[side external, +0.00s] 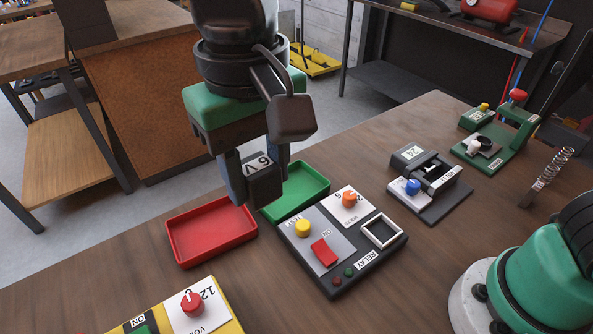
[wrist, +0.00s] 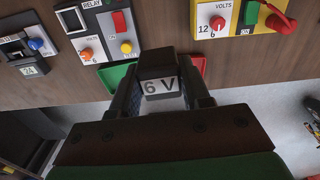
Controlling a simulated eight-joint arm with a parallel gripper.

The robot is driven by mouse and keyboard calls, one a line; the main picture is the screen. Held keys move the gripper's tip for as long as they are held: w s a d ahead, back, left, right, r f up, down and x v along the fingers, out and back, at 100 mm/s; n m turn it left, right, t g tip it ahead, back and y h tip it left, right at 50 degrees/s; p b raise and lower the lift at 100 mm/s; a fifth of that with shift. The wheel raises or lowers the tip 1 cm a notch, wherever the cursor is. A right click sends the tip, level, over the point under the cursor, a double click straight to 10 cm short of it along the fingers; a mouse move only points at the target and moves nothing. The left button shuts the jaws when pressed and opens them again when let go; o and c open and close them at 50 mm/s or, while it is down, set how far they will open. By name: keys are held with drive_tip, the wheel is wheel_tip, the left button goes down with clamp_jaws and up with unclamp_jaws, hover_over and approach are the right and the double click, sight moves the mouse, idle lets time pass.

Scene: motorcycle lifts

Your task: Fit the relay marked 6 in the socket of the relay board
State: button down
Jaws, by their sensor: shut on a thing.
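My gripper (side external: 262,172) is shut on a dark relay (side external: 264,182) with a white "6 V" label, held in the air above the trays. In the wrist view the relay (wrist: 160,84) sits between the two fingers (wrist: 160,88) with its label facing the camera. The relay board (side external: 340,290) lies on the table to the right of my gripper in the side view. Its square white-rimmed socket (side external: 383,231) looks empty. The board also has an orange knob (side external: 350,198), a yellow button (side external: 303,228) and a red switch (side external: 324,252). The socket also shows in the wrist view (wrist: 71,19).
A red tray (side external: 211,232) and a green tray (side external: 300,192) lie below my gripper, beside the board. A yellow volts box (side external: 185,312) stands at the front. A device marked 24 (side external: 430,180) and a green press (side external: 495,142) stand farther right. Bare table lies between them.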

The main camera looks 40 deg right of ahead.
drive_tip(key=d+f, duration=0.5)
drive_tip(key=d, duration=0.5)
approach(381, 232)
drive_tip(key=shift+w+a+m, duration=0.15)
drive_tip(key=shift+a+m, duration=0.1)
drive_tip(key=shift+m, duration=0.05)
drive_tip(key=shift+d+f, duration=0.3)
drive_tip(key=shift+f, duration=2.1)
drive_tip(key=shift+f, duration=0.8)
unclamp_jaws()
drive_tip(key=shift+r, duration=0.1)
